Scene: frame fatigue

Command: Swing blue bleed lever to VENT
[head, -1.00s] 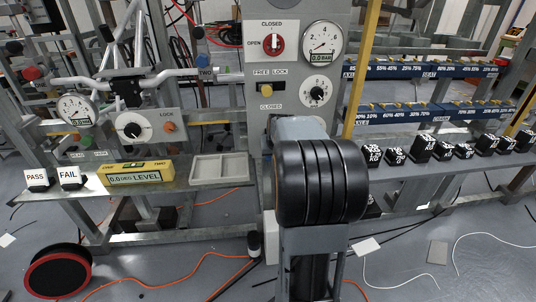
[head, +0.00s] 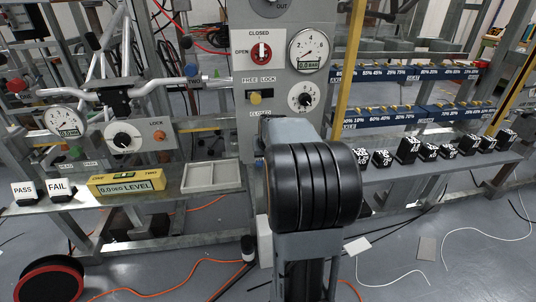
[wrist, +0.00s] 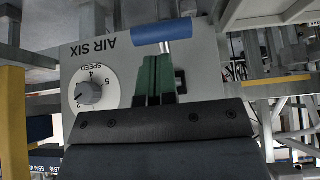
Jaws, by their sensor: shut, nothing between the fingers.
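The blue bleed lever (wrist: 165,30) shows in the wrist view as a blue handle lying roughly level in the picture, on a short metal stem, in front of a grey panel (wrist: 205,70) marked AIR SIX. My gripper (wrist: 157,62) has green fingers shut together with nothing between them. Their tips are just below the handle in the picture, close to the metal stem; I cannot tell if they touch it. No VENT mark is legible. In the head view my arm hides the gripper and the lever.
A SPEED dial (wrist: 88,92) is beside the fingers in the wrist view. The head view shows a red CLOSED/OPEN knob (head: 261,53), a gauge (head: 308,50) and a yellow lock switch (head: 255,97) above. A shelf with an empty tray (head: 211,177) is left; black blocks (head: 407,148) are right.

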